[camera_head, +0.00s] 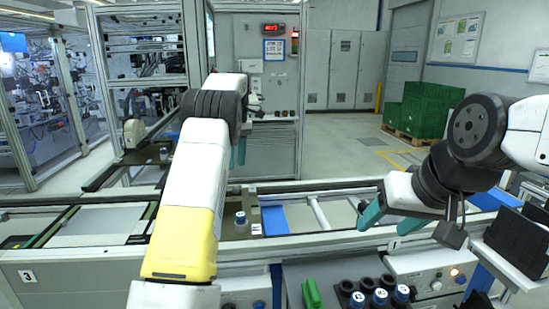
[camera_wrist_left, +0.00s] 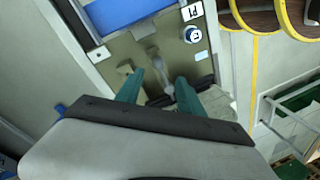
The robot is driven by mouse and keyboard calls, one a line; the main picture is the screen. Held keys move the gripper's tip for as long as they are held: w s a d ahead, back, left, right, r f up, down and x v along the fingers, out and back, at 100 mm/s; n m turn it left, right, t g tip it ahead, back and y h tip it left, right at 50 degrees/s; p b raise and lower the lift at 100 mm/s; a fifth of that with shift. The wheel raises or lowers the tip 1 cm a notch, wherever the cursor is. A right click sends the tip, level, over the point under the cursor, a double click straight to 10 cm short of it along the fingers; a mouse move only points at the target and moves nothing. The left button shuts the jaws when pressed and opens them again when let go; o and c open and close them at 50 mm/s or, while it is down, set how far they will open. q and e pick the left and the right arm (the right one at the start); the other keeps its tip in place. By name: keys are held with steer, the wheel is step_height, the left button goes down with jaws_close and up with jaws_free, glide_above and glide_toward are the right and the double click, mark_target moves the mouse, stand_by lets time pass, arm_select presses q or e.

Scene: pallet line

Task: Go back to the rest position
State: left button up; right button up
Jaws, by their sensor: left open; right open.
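My left arm reaches up and away across the line in the head view, and its gripper (camera_head: 238,152) shows teal fingers partly hidden behind my own wrist. In the left wrist view this gripper (camera_wrist_left: 158,92) has its two fingers apart with nothing held between them. Beyond the fingers is a brownish pallet (camera_wrist_left: 135,50) carrying a round white-and-blue piece (camera_wrist_left: 192,34) and a grey metal part. My right gripper (camera_head: 391,218) is at the right of the head view, with its teal fingers spread and empty above the conveyor.
A conveyor (camera_head: 335,215) runs across the front. A pallet (camera_head: 255,222) on it bears a blue-topped piece (camera_head: 240,218). Blue-capped pieces (camera_head: 379,298) and a green part (camera_head: 312,294) stand in front. Black bins (camera_head: 520,240) are at right. Green crates (camera_head: 425,110) stand behind.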

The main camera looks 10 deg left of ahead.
arm_select(q)
steer(key=s+d+r+m+t+h, duration=0.1)
steer(key=s+r+m+t, duration=0.15)
steer(key=s+r, duration=0.45)
steer(key=s+d+r+m+t+h, duration=0.15)
steer(key=s+r+m, duration=0.25)
steer(key=s, duration=0.5)
steer(key=s+d+f+m+t, duration=0.1)
steer(key=s+d+f+m, duration=0.1)
steer(key=s, duration=0.5)
steer(key=s+d+f+m+t, duration=0.1)
steer(key=s+d+f+m, duration=0.1)
steer(key=s, duration=0.5)
steer(key=s+d+f+m+t, duration=0.2)
steer(key=s+m, duration=0.2)
steer(key=s, duration=0.3)
steer(key=shift+d, duration=0.15)
steer(key=shift+f, duration=0.1)
